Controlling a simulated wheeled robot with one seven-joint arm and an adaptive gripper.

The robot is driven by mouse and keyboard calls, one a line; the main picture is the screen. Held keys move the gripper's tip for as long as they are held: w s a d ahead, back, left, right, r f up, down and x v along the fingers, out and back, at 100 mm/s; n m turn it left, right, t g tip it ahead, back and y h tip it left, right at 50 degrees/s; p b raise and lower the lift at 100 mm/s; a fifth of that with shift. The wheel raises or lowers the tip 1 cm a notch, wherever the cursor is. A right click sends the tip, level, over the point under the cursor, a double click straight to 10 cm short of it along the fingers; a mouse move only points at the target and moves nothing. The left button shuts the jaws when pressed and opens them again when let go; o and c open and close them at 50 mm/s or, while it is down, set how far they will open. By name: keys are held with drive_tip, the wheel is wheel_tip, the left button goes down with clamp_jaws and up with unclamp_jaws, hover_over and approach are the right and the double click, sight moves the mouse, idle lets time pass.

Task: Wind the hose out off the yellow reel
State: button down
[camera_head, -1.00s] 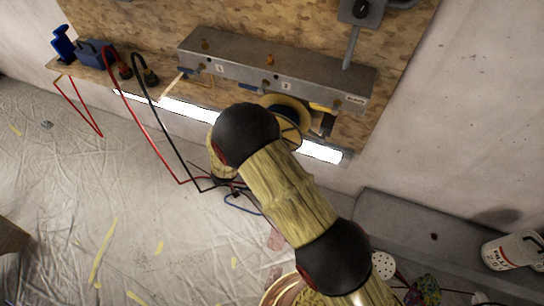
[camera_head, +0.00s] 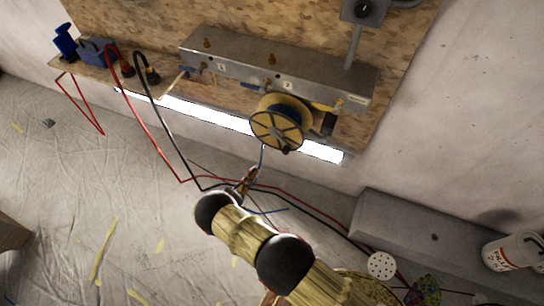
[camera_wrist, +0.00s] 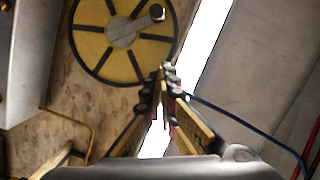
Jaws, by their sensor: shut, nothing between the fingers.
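The yellow reel (camera_head: 277,121) is mounted below the grey metal box, its spoked face toward me. It also shows large in the wrist view (camera_wrist: 95,45), with a grey crank and dark knob (camera_wrist: 156,12). A thin blue hose (camera_head: 263,156) hangs from the reel down toward my gripper. In the wrist view the blue hose (camera_wrist: 240,121) runs off to the lower right from beside my fingers. My gripper (camera_head: 250,174) is below the reel, apart from it. Its fingertips (camera_wrist: 165,70) are together and hold nothing. Whether the hose touches the fingers is unclear.
The grey metal box (camera_head: 235,66) with brass fittings is fixed to the chipboard panel (camera_head: 290,25). Red (camera_head: 143,129) and black (camera_head: 170,130) cables hang at left and run behind my arm. A grey ledge (camera_head: 420,232) and white bucket (camera_head: 512,250) are at right. Sheeted floor is open at left.

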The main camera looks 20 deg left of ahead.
drive_tip(key=w+d+r+b, duration=0.3)
drive_tip(key=w+d, duration=0.3)
drive_tip(key=w, duration=0.3)
drive_tip(key=shift+d, duration=0.35)
drive_tip(key=shift+d+r+p, duration=0.1)
drive_tip(key=shift+d+p, duration=0.3)
drive_tip(key=shift+d, duration=0.1)
idle(0.4)
